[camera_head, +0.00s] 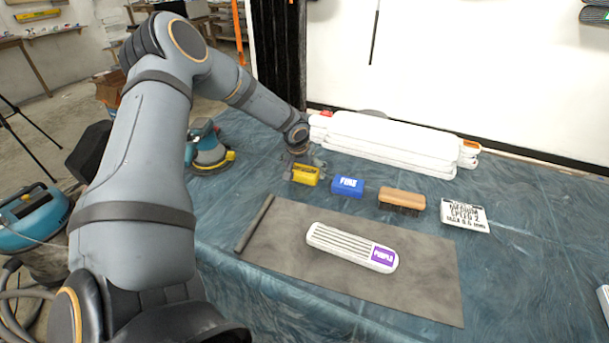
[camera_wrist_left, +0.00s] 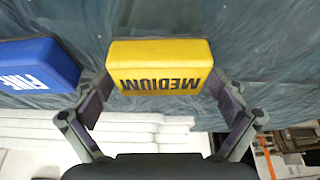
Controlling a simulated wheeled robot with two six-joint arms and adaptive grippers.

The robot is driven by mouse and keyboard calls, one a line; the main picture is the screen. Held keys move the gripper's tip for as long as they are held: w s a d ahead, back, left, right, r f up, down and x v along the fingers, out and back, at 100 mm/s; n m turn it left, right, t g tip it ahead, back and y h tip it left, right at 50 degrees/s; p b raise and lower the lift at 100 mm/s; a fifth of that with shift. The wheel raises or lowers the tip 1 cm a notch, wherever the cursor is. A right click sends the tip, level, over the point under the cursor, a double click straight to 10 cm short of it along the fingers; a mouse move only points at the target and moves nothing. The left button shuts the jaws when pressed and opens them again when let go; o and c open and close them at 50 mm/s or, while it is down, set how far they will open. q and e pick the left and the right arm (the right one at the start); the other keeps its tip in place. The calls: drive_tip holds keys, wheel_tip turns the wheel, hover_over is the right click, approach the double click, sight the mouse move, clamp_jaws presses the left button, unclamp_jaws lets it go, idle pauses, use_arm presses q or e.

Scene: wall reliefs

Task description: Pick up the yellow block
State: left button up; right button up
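The yellow block (camera_head: 305,175) lies on the blue cloth-covered table, left of a blue block. In the left wrist view the yellow block (camera_wrist_left: 160,62) carries the dark word "MEDIUM", seen upside down. My left gripper (camera_head: 299,162) is down at the yellow block, at its far side in the head view. In the left wrist view the fingers of my left gripper (camera_wrist_left: 161,84) are spread, one at each end of the block. Whether the fingertips touch the block cannot be told. My right gripper is not in view.
The blue block (camera_head: 347,187) is close to the right. Farther right are a wooden brush (camera_head: 402,200) and a white label card (camera_head: 465,215). A white sanding block (camera_head: 352,247) lies on the grey mat (camera_head: 410,292). White rolls (camera_head: 390,145) lie behind; a sander (camera_head: 207,150) stands left.

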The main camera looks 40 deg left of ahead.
sight(305, 169)
use_arm(q)
drive_tip(key=c, duration=0.7)
wheel_tip(305, 169, up, 10)
drive_tip(key=shift+c, duration=0.2)
drive_tip(key=o, duration=0.7)
drive_tip(key=c, duration=0.5)
